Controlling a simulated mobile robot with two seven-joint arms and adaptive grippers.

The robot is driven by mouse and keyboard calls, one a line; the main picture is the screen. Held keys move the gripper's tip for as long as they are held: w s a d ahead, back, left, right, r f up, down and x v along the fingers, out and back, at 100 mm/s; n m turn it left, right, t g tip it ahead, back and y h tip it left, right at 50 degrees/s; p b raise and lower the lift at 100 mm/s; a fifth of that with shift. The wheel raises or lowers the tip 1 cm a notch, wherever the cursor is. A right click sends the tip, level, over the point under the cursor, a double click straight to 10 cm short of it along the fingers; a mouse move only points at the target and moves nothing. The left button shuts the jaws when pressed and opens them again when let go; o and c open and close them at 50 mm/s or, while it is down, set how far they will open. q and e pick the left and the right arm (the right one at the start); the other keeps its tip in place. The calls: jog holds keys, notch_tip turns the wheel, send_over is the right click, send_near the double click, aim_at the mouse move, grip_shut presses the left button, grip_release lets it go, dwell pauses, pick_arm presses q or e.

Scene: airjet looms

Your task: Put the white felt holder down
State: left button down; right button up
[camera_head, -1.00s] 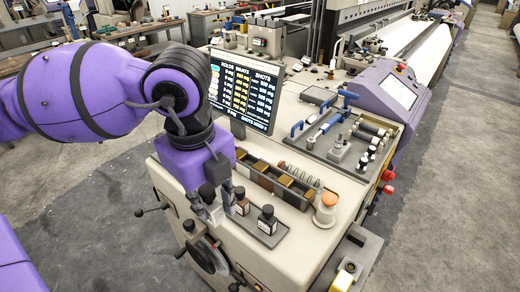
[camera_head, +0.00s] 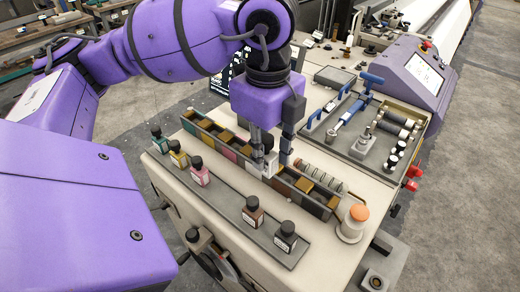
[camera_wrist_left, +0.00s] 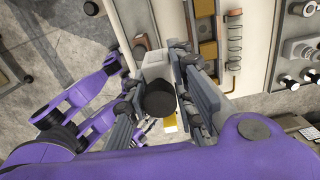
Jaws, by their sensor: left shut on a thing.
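My left gripper (camera_head: 270,160) is shut on the white felt holder (camera_head: 271,166), a small pale body mostly hidden between the fingers. In the left wrist view, a round black cap (camera_wrist_left: 160,98) and a pale grey-white body (camera_wrist_left: 155,66) show between the fingers. In the head view the gripper points down over the middle of the long dark compartment rack (camera_head: 330,207). I cannot tell whether the holder touches the rack. The other capped bottles stand on a grey strip tray (camera_head: 225,207), with a gap between the pink bottle (camera_head: 199,171) and the brown one (camera_head: 252,211). My right gripper is out of view.
A black-capped dark bottle (camera_head: 286,237) stands at the tray's near end. An orange-topped white spool (camera_head: 353,222) stands right of the rack. A tool tray (camera_head: 340,145) with blue-handled tools lies behind. A purple console (camera_head: 415,75) stands at the back right.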

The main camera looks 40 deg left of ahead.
pick_arm(q)
jog(key=shift+w+a, duration=0.4)
jog(key=shift+w+a+f, duration=1.35)
jog(key=shift+w+f, duration=0.4)
jog(key=shift+f, duration=0.4)
jog(key=shift+w+a+f, duration=1.4)
jog(key=shift+w+f, duration=0.3)
jog(key=shift+f, duration=0.4)
jog(key=shift+w+a+f, duration=1.35)
jog(key=shift+w+f, duration=0.4)
jog(key=shift+f, duration=0.4)
jog(key=shift+f, duration=0.6)
jog(key=c, duration=1.5)
grip_release()
